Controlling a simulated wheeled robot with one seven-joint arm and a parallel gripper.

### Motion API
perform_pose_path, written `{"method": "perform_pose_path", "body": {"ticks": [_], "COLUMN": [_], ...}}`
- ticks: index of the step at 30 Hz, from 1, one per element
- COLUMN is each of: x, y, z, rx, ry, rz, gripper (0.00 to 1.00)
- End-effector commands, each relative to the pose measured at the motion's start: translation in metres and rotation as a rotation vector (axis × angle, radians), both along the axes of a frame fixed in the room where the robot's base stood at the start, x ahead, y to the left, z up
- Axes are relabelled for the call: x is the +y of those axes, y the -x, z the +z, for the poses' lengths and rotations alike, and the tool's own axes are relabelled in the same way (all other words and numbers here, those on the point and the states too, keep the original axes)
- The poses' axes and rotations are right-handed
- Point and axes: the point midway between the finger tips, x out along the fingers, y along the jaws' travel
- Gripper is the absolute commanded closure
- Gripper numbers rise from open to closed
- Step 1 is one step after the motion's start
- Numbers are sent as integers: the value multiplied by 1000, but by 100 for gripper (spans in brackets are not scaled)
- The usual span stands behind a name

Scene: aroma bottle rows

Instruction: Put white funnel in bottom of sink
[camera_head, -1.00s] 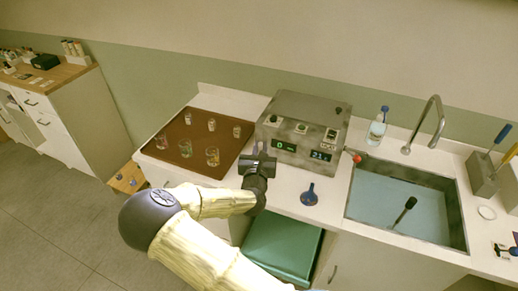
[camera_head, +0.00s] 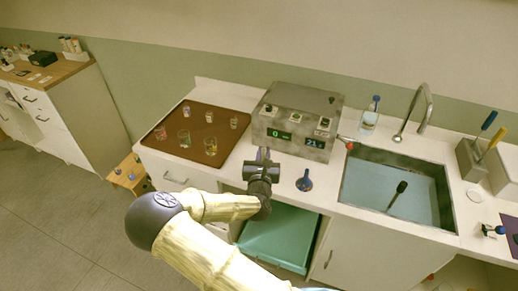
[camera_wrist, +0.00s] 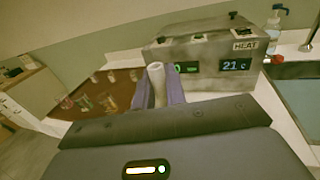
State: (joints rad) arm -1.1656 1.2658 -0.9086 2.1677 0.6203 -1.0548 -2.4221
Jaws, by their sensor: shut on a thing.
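My gripper (camera_head: 263,154) is in front of the grey control box, above the counter's front edge. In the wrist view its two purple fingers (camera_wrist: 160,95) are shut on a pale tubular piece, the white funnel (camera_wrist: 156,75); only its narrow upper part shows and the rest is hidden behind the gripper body. In the head view the funnel cannot be made out. The sink (camera_head: 344,187) is to the right of my gripper, with bluish water or floor and a dark-headed tool (camera_head: 398,194) inside. The sink's edge also shows at the right of the wrist view (camera_wrist: 283,70).
The grey control box (camera_head: 290,143) stands behind my gripper. A blue funnel-like item (camera_head: 304,182) lies between gripper and sink. A brown tray (camera_head: 175,154) with several glasses is left. A bottle (camera_head: 369,117) and faucet (camera_head: 424,100) stand behind the sink. A green bin (camera_head: 277,238) sits below.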

Motion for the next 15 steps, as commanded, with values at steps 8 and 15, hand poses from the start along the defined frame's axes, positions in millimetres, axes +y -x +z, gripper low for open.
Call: {"method": "perform_pose_path", "body": {"ticks": [8, 15], "x": [-36, -88], "y": [9, 29], "z": [-38, -87], "rx": [3, 8], "ry": [5, 9], "rz": [4, 23], "gripper": [100, 100]}}
